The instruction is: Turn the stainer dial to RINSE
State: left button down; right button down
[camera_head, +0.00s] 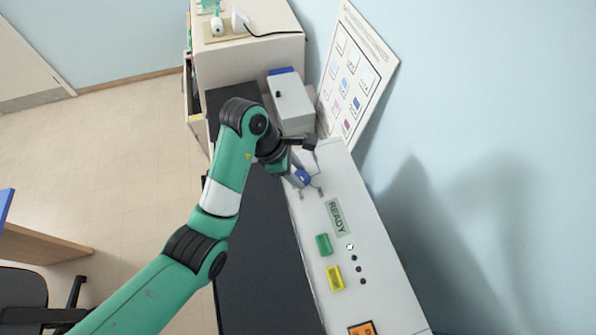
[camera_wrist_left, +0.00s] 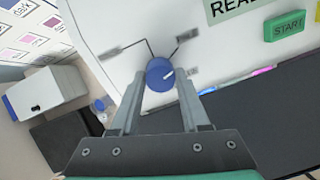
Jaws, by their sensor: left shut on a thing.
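The stainer (camera_head: 365,235) is a long white panel beside the wall. Its blue round dial (camera_head: 302,177) sits near the panel's far end and shows up close in the left wrist view (camera_wrist_left: 160,74). My left gripper (camera_wrist_left: 158,84) is shut on the dial, one finger on each side. My right gripper is not in view.
The panel also carries a READY display (camera_head: 337,217), a green START button (camera_head: 323,244), a yellow button (camera_head: 334,278) and an orange sign (camera_head: 362,328). A white box with a blue part (camera_head: 291,100) stands beyond the dial. A chart (camera_head: 355,70) leans on the wall.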

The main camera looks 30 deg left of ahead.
pick_arm(q)
jog(key=shift+n, duration=0.3)
jog(key=n, duration=0.6)
jog(key=shift+n, duration=0.3)
jog(key=n, duration=0.3)
jog(key=shift+s+n+t, duration=0.1)
jog(key=shift+n+t, duration=0.2)
jog(key=shift+n, duration=1.9)
jog(key=shift+c, duration=1.9)
grip_release()
